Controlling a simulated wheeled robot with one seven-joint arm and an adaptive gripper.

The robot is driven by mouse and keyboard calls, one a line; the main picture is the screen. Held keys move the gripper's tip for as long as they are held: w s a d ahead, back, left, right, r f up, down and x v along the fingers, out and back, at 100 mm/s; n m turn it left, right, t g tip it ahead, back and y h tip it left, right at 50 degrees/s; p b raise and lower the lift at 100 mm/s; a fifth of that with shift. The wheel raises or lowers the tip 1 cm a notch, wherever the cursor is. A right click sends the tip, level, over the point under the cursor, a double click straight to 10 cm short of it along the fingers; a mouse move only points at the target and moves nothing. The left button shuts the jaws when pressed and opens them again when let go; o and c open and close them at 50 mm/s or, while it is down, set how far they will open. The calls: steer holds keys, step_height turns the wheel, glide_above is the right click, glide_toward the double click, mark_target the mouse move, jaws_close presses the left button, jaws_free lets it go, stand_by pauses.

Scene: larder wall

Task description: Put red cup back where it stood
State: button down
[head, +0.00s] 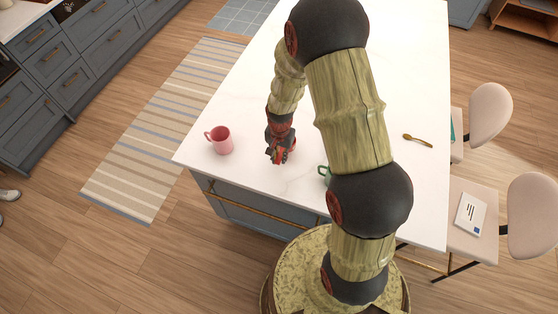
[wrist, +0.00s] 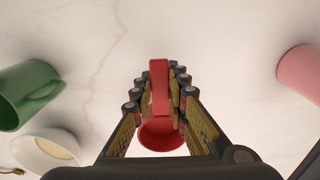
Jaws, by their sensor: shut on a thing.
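The red cup (wrist: 160,132) is between the fingers of my gripper (wrist: 160,88) in the wrist view, with its handle (wrist: 160,85) pinched between them. My gripper (head: 280,148) shows in the head view over the white counter, right of the pink cup. The red cup is mostly hidden there by the gripper. Whether it touches the counter I cannot tell.
The pink cup (head: 220,140) stands on the counter (head: 300,190) near its left edge; it also shows in the wrist view (wrist: 300,72). A green cup (wrist: 30,92) and a white bowl (wrist: 48,155) lie to the left there. A brown spoon (head: 417,141) is at right.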

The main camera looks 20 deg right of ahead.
steer(key=shift+w+f, duration=0.2)
steer(key=shift+f, duration=1.6)
steer(key=shift+f, duration=0.15)
steer(key=c, duration=1.8)
jaws_free()
steer(key=shift+o, duration=0.2)
